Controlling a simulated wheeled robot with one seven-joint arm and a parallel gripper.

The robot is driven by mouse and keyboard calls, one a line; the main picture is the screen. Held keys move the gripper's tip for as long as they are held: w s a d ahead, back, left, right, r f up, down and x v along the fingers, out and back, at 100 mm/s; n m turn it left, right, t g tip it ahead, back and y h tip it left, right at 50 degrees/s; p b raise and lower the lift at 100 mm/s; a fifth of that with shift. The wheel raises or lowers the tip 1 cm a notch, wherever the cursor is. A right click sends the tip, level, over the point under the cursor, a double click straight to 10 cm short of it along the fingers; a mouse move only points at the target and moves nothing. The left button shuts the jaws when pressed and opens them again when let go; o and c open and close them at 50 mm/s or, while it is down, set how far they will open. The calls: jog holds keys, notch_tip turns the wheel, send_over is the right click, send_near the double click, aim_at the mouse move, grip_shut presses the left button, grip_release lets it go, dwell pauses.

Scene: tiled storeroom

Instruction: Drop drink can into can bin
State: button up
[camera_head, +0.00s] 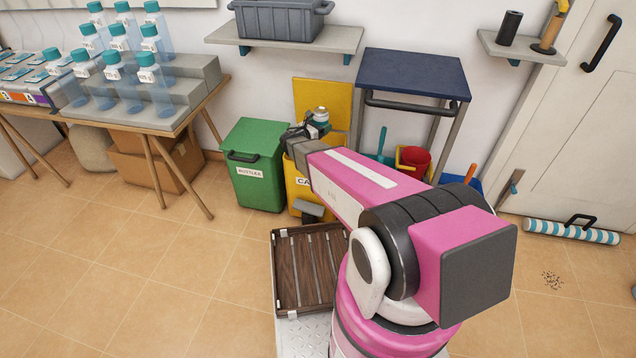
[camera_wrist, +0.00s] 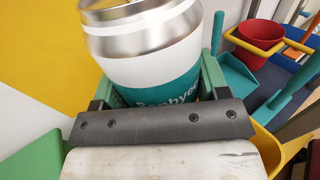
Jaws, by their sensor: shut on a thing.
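The drink can (camera_wrist: 160,62) has a silver top, a white band and a teal band with lettering; it fills the upper middle of the wrist view. My gripper (camera_wrist: 158,90) is shut on it, with a green finger on each side. In the head view the can (camera_head: 320,115) shows at the end of my arm, above the yellow can bin (camera_head: 299,187). The bin's yellow lid (camera_head: 322,97) is up against the wall. My arm hides the bin's opening and much of its front. A yellow rim piece shows in the wrist view (camera_wrist: 268,148).
A closed green bottle bin (camera_head: 256,165) stands just left of the can bin. A blue-topped cart (camera_head: 413,75), a red bucket (camera_head: 416,160) and cleaning tools are to the right. A table (camera_head: 165,122) with several bottles stands at left.

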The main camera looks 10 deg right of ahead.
notch_tip(320, 180, down, 7)
jog(key=shift+w, duration=0.2)
dwell(0.5)
jog(key=shift+r, duration=0.1)
jog(key=o, duration=1)
notch_tip(320, 180, up, 4)
jog(key=shift+s+r, duration=0.1)
jog(key=shift+r, duration=0.15)
jog(key=s+a+r, duration=0.2)
jog(key=a, duration=0.1)
jog(key=s+a+r, duration=0.2)
jog(key=a, duration=0.1)
jog(key=s+a+r, duration=0.1)
jog(key=a+r, duration=0.1)
jog(key=a, duration=0.2)
jog(key=shift+s+r, duration=0.25)
jog(key=shift+s, duration=0.15)
